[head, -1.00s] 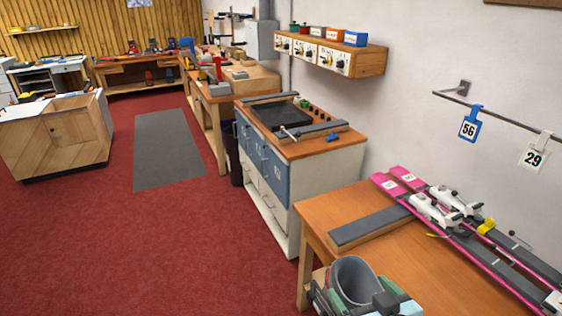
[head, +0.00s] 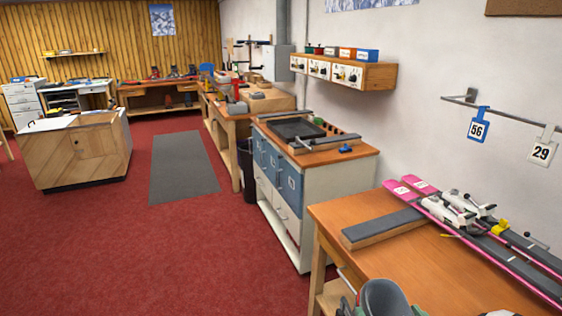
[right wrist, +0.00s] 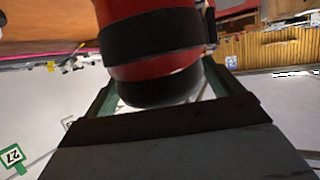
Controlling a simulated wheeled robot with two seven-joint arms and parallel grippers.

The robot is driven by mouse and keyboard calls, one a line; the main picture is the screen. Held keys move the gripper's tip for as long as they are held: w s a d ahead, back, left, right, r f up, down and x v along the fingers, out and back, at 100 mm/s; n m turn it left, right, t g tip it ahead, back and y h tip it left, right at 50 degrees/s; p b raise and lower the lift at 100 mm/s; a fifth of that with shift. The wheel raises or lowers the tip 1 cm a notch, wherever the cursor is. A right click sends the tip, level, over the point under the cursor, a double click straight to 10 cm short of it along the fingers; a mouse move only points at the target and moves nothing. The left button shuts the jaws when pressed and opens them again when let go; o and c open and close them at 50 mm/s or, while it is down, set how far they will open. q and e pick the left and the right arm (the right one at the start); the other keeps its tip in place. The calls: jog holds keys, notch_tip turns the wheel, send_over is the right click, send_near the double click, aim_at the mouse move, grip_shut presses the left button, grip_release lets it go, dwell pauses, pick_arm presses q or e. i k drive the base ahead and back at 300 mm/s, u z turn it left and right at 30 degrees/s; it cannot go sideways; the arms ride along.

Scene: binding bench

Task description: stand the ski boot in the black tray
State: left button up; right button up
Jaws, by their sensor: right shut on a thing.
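The black tray (head: 297,129) lies flat in the wooden top of the blue-and-white cabinet, right of the picture's middle, and looks empty. At the bottom edge of the head view is the grey, rounded upper end of the ski boot (head: 384,299); the rest is cut off. In the right wrist view a red body with black bands (right wrist: 155,58), apparently the boot, fills the space between the green fingers. My right gripper (right wrist: 158,97) is shut on it. In the head view only scraps of this gripper show beside the boot. My left gripper is out of view.
A wooden bench (head: 415,262) with pink skis (head: 470,232) and a grey-topped board (head: 383,228) stands in the right foreground, before the cabinet (head: 300,205). A blue clamp-like piece (head: 346,149) lies beside the tray. A shelf (head: 345,74) hangs above. Red carpet (head: 150,255) is open at left.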

aim_at(289, 132)
jog(key=u, duration=0.6)
jog(key=i, duration=1)
jog(key=u, duration=0.85)
jog(key=i, duration=2.5)
jog(key=z, duration=0.65)
jog(key=i, duration=0.8)
jog(key=z, duration=1.4)
jog(key=i, duration=0.75)
jog(key=z, duration=0.6)
